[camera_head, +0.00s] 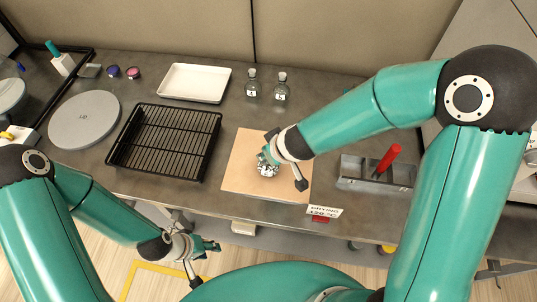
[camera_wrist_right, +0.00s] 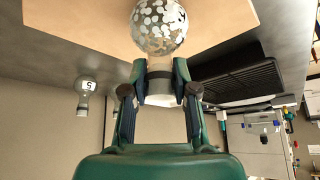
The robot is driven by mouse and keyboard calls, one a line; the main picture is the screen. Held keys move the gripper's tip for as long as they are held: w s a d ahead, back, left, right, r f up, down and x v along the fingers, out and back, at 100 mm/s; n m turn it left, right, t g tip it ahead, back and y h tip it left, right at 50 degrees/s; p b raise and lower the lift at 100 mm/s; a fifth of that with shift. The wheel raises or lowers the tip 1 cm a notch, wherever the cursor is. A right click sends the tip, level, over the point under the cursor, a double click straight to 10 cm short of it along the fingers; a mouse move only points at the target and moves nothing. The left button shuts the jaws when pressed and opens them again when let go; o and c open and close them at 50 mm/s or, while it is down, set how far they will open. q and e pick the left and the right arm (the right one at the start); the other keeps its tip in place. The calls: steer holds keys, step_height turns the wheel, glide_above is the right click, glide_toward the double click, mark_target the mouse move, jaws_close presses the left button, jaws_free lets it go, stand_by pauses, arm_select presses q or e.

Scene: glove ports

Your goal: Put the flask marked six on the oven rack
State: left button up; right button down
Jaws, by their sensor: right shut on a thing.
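The oven rack (camera_head: 165,142) is a black wire tray left of centre on the bench in the head view. It also shows at the right of the wrist view (camera_wrist_right: 245,84). My right gripper (camera_wrist_right: 160,84) is shut on the neck of a round flask (camera_wrist_right: 160,26) with a silver-speckled body. In the head view this flask (camera_head: 267,170) is over the tan board, mostly covered by my gripper; I see no number on it. Two clear flasks (camera_head: 252,83) and (camera_head: 281,87) stand at the back. My left gripper (camera_head: 204,262) is open and empty at the bench's front edge.
The tan board (camera_head: 238,178) lies right of the rack. A white tray (camera_head: 195,83) is behind the rack, and a grey round plate (camera_head: 84,119) is left of it. A grey holder (camera_head: 375,172) with a red-handled tool stands right. A drying sign (camera_head: 323,211) is at the front edge.

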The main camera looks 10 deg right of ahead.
steer(key=shift+f, duration=0.1)
steer(key=c, duration=0.9)
jaws_free()
